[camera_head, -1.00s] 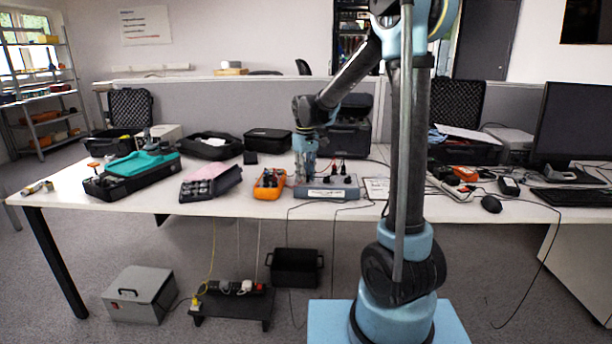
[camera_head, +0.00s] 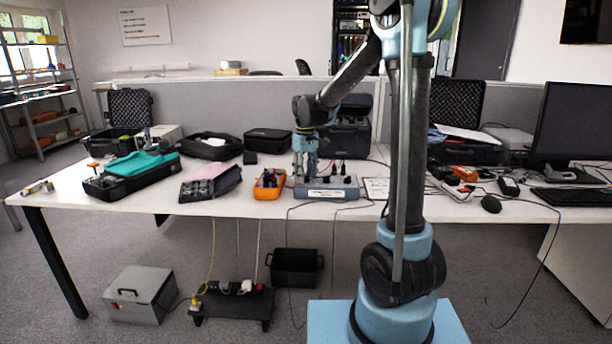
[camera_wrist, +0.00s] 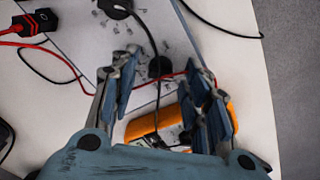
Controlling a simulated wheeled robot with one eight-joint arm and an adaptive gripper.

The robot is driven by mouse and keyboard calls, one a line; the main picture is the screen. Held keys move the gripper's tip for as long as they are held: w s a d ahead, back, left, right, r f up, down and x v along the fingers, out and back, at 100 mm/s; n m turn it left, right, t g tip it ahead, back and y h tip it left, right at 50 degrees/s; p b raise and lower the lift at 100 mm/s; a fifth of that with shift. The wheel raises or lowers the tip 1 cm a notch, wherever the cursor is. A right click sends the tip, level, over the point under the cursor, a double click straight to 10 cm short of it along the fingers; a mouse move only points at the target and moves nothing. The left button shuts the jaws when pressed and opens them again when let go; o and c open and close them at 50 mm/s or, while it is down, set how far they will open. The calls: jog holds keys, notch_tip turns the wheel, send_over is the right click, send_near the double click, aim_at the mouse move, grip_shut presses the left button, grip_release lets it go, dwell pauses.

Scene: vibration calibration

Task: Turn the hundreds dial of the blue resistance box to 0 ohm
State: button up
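The blue resistance box (camera_head: 326,194) stands near the table's front edge, with its pale top panel (camera_wrist: 85,35) filling much of the wrist view. One black dial (camera_wrist: 160,66) shows between my fingertips, with a gap on either side. Another black dial (camera_wrist: 118,8) is at the top of the wrist view. My gripper (camera_wrist: 163,62) is open and points down over the panel; it also shows over the left part of the box in the head view (camera_head: 305,172). The dial markings are too small to read, so I cannot tell which is the hundreds dial.
An orange multimeter (camera_head: 269,184) lies just left of the box and shows partly behind my fingers in the wrist view (camera_wrist: 225,120).

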jog(key=shift+r, duration=0.1)
notch_tip(320, 180, up, 12)
dwell(0.6)
jog(key=s+d+f+m+t, duration=0.1)
jog(key=s+d+f+m, duration=0.3)
jog(key=s+d, duration=0.65)
jog(key=s+d+f+m+t, duration=0.15)
jog(key=s+d+f, duration=0.5)
jog(key=s, duration=0.65)
jog(key=s+d+f+m, duration=0.3)
jog(key=s+d+f, duration=0.1)
jog(key=s+f, duration=0.3)
jog(key=shift+s+d+f, duration=0.2)
jog(key=shift+s+d, duration=0.1)
jog(key=shift+s, duration=0.3)
